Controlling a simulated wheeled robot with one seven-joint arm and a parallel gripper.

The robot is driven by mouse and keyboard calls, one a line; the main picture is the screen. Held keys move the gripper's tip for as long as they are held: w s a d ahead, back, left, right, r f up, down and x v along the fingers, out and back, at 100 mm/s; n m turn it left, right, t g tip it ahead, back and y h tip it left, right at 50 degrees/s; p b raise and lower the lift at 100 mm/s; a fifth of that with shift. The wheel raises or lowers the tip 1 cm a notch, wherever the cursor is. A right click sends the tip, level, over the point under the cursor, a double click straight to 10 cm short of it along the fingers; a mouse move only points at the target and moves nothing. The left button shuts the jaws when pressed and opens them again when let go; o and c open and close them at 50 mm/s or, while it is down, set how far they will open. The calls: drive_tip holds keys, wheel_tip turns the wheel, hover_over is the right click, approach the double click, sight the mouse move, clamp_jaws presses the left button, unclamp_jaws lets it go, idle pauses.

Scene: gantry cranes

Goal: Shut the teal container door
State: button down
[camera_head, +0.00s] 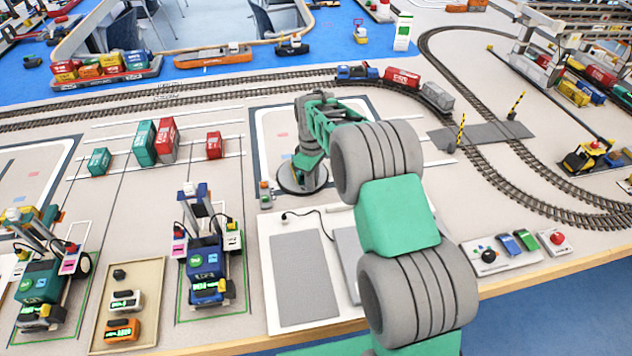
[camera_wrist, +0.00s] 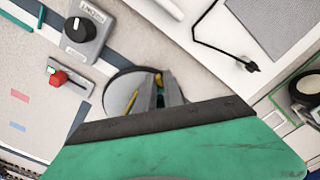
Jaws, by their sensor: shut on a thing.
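A tall teal container (camera_head: 144,143) stands beside a red one on the marked yard at the left. A smaller teal container (camera_head: 98,160) sits to its left. No door can be made out on either at this size. My gripper (camera_head: 304,181) is well to the right of both, pointing down at a round grey disc (camera_head: 290,187). In the wrist view my gripper (camera_wrist: 161,79) is over the same disc (camera_wrist: 117,99), shut on a small yellow part (camera_wrist: 158,80). A yellow stripe lies on the disc. The wrist view shows no teal container.
A control box with a black knob (camera_wrist: 83,30) and a red button (camera_wrist: 59,79) lie near the disc. Two crane vehicles (camera_head: 206,262) stand at the front left. A grey pad (camera_head: 300,278) lies in front of the disc. Rail tracks (camera_head: 215,86) run behind.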

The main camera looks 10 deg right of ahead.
drive_tip(key=m, duration=0.2)
drive_tip(key=a+m, duration=0.1)
drive_tip(key=m, duration=0.2)
drive_tip(key=shift+w+a+m, duration=0.2)
drive_tip(key=shift+a+m, duration=0.1)
drive_tip(key=m, duration=0.4)
drive_tip(key=w+a+m, duration=0.1)
drive_tip(key=shift+f+m+b, duration=0.1)
drive_tip(key=shift+m+b, duration=0.3)
drive_tip(key=shift+a, duration=0.1)
drive_tip(key=c, duration=1.5)
unclamp_jaws()
drive_tip(key=shift+c, duration=0.2)
wheel_tip(320, 180, up, 8)
